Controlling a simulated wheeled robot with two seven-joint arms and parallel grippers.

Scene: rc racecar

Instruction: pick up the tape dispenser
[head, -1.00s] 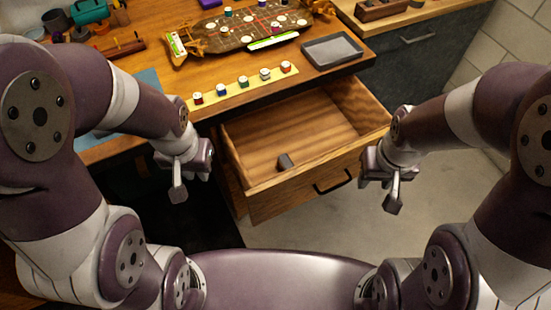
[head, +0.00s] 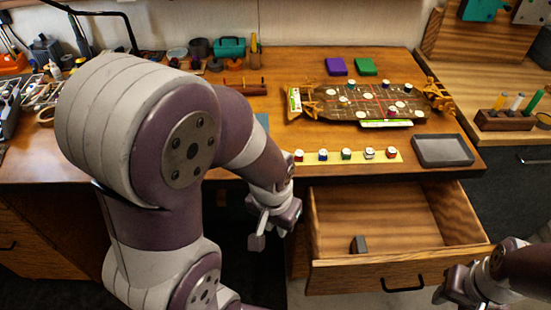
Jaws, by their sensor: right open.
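I cannot make out the tape dispenser with certainty. A teal object with a handle (head: 230,48) stands at the back of the desk, and a small dark grey block (head: 358,244) lies in the open drawer; neither is clearly it. My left gripper (head: 258,232) hangs in front of the desk, just left of the drawer, touching nothing that I can see; its jaw gap is not clear. My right gripper (head: 450,292) is open, low at the right in front of the drawer, apart from both objects.
The open drawer (head: 440,270) juts out from the desk. A lamp and clutter fill the left. My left arm hides part of the desk.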

